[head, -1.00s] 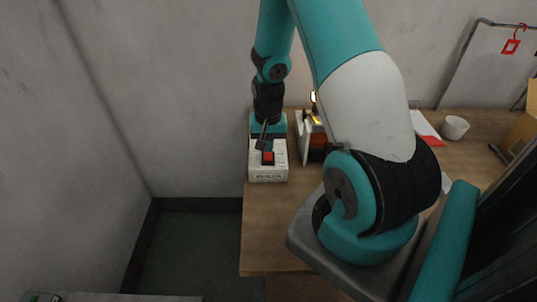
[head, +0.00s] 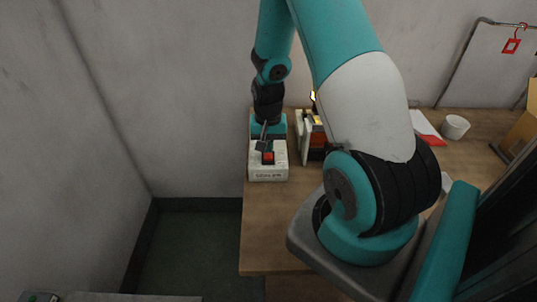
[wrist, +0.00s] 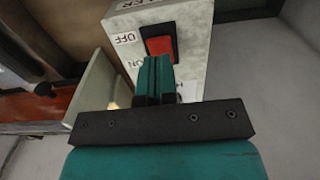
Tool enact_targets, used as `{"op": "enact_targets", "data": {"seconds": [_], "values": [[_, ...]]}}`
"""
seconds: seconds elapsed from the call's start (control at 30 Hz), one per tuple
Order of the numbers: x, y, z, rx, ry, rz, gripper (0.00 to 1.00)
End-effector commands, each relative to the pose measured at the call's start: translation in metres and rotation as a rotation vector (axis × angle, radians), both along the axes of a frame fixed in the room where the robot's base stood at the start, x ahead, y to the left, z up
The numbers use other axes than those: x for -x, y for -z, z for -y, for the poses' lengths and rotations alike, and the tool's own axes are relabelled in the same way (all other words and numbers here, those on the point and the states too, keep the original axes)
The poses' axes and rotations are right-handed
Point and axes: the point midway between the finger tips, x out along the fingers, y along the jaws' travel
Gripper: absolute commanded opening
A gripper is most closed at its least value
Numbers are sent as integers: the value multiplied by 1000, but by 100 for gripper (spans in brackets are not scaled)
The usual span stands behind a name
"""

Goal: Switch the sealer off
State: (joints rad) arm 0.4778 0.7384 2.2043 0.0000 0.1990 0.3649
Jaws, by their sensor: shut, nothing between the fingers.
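The sealer's switch box (head: 268,174) is a pale box with a red rocker switch (head: 268,157) on top, at the left end of the table. In the wrist view the rocker (wrist: 161,44) sits in a black frame, with OFF printed at one end and ON at the other. My gripper (wrist: 156,62) is shut and empty, its teal fingertips at the ON end of the rocker. I cannot tell whether they touch it. The fingers hide part of the rocker and the ON label. The head view shows my gripper (head: 264,138) just behind the rocker.
A machine with an orange-yellow part (head: 315,135) stands close to the right of the box. A white cup (head: 455,127) and a red-and-white sheet (head: 427,128) lie farther right on the wooden table (head: 262,225). The table front is clear.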

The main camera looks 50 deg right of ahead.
Motion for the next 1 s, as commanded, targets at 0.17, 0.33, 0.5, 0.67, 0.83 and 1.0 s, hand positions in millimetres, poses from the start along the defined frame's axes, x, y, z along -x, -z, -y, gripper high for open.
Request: {"op": "enact_targets", "data": {"seconds": [0.17, 0.33, 0.5, 0.67, 0.83, 1.0], "values": [[0, 4, 0, 0, 0, 0, 0], [0, 6, 0, 0, 0, 0, 0], [0, 9, 0, 0, 0, 0, 0], [0, 11, 0, 0, 0, 0, 0], [0, 14, 0, 0, 0, 0, 0], [0, 16, 0, 0, 0, 0, 0]]}}
